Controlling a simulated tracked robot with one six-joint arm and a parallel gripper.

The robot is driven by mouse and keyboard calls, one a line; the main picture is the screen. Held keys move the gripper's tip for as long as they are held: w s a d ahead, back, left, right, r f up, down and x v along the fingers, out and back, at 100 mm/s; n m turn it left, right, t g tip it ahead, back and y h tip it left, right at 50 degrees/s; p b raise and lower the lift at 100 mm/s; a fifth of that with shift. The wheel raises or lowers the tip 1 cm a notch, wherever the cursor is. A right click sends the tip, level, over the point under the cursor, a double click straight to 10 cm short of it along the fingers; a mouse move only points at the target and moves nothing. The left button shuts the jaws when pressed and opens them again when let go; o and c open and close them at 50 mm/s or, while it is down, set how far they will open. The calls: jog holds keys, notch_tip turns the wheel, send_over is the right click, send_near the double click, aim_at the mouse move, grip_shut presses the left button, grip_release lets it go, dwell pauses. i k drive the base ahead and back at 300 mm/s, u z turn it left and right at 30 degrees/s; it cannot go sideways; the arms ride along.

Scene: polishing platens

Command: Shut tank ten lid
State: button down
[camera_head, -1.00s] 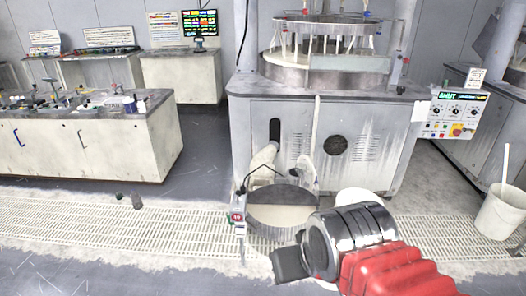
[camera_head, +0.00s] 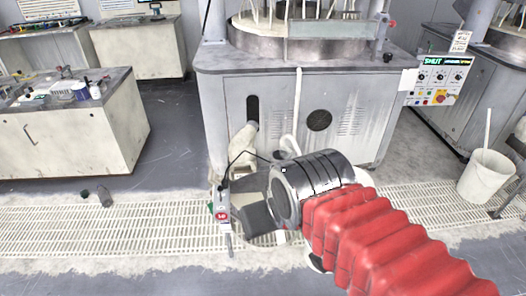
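The round metal tank (camera_head: 252,183) stands on the floor grating in front of the grey polishing machine. It is mostly hidden behind my arm. A small red-and-white tag (camera_head: 222,214) hangs at its left side; its number is too small to read surely. I cannot make out the lid or its angle. My gripper (camera_head: 256,217), a dark block at the end of my red-sleeved arm, appears in front of the tank. I cannot tell whether it touches the tank, and its fingers are not distinct.
The polishing machine (camera_head: 345,92) stands behind the tank, with a control panel (camera_head: 438,78) at its right. A white bucket (camera_head: 485,176) stands at right. A cluttered bench (camera_head: 68,140) is at left.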

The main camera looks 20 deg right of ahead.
aim_at(254, 182)
jog(key=z, duration=0.05)
jog(key=i, duration=1.55)
jog(key=z, duration=0.05)
